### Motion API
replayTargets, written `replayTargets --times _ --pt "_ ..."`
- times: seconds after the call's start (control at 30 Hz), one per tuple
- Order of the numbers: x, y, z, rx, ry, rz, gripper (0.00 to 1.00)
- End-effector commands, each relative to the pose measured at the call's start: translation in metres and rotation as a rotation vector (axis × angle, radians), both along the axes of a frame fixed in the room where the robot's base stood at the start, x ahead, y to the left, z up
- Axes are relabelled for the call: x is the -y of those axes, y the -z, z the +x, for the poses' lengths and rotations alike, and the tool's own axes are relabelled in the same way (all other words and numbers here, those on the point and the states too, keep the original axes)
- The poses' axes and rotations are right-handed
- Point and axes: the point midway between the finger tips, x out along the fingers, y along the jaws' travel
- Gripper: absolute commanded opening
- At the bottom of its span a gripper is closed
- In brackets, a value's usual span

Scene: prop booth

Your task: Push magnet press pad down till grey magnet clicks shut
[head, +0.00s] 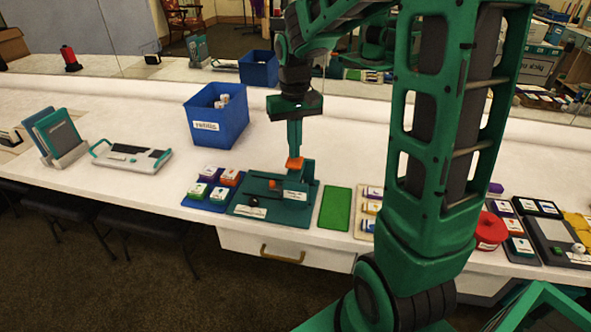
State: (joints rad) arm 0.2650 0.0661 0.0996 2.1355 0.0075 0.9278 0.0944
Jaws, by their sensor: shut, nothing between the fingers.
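A teal press fixture (302,182) with a white label stands on a dark teal base at the table's front, near the middle. An orange pad (294,163) sits at its top; it looks like the press pad. My gripper (294,150) points straight down, fingers shut and empty, its tips right above or on the orange pad; I cannot tell whether they touch. A smaller orange part (272,184) shows lower on the fixture. The grey magnet cannot be made out at this size, nor whether it is shut.
Small labelled boxes (220,193) lie left of the fixture, and a green mat (335,208) lies right of it. A blue bin (216,116) stands behind, to the left. More boxes and a red round container (491,230) lie farther right.

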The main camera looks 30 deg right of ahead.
Motion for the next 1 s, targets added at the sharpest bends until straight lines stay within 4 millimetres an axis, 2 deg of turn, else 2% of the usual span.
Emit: replayTargets --times 0.33,1.0 --pt "0.0 0.002 0.0 -0.001 0.0 0.0 0.0" --pt "0.0 0.02 0.0 -0.001 0.0 0.0 0.0"
